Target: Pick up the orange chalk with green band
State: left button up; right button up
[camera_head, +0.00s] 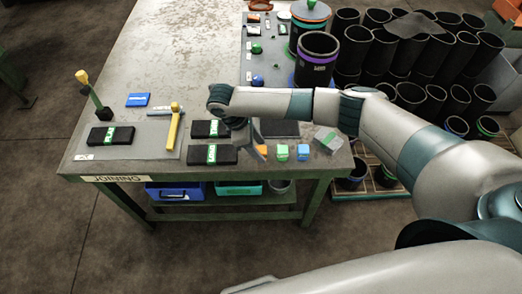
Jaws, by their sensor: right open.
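A small orange block (262,151), which looks like the orange chalk, sits near the front edge of the workbench (150,70). Its green band is too small to make out. A green block (282,153) and a blue block (303,152) stand in a row to its right. My right gripper (254,146) reaches down over the bench just left of the orange block. It is open, and its fingers are partly hidden by my wrist. I cannot tell whether a finger touches the block. My left gripper is not in view.
Black packs with green labels (212,154) lie left of the gripper. A yellow-handled hammer-like tool (174,126) lies farther left. A clear box (328,140) sits right of the blocks. Black sleeves (410,95) stand beyond the bench's right side.

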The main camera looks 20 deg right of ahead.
jog(key=shift+x, duration=1.1)
jog(key=c, duration=1.2)
